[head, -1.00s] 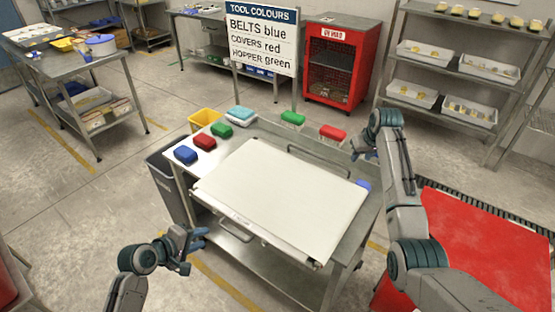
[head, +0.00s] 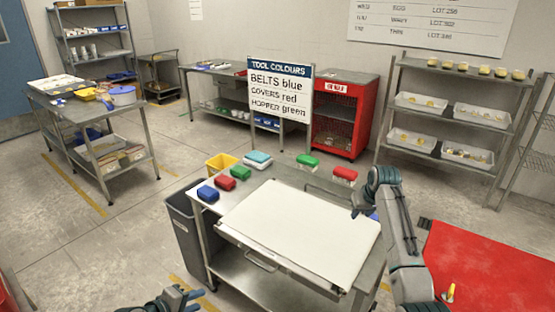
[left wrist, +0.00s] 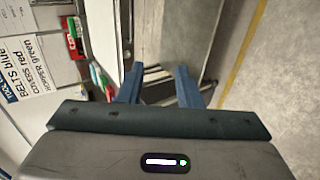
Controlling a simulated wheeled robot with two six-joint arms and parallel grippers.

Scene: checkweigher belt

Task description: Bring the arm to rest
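My left gripper (head: 182,296) is low in the head view, in front of and left of the steel worktable, apart from it. In the left wrist view its two blue fingers (left wrist: 159,86) stand apart with nothing held between them. My right arm (head: 398,225) comes in from the lower right and bends at the table's right edge. My right gripper (head: 357,207) is small and partly hidden by that arm, so its fingers do not show clearly.
A white board (head: 300,225) covers most of the worktable. A grey bin (head: 188,235) stands left.

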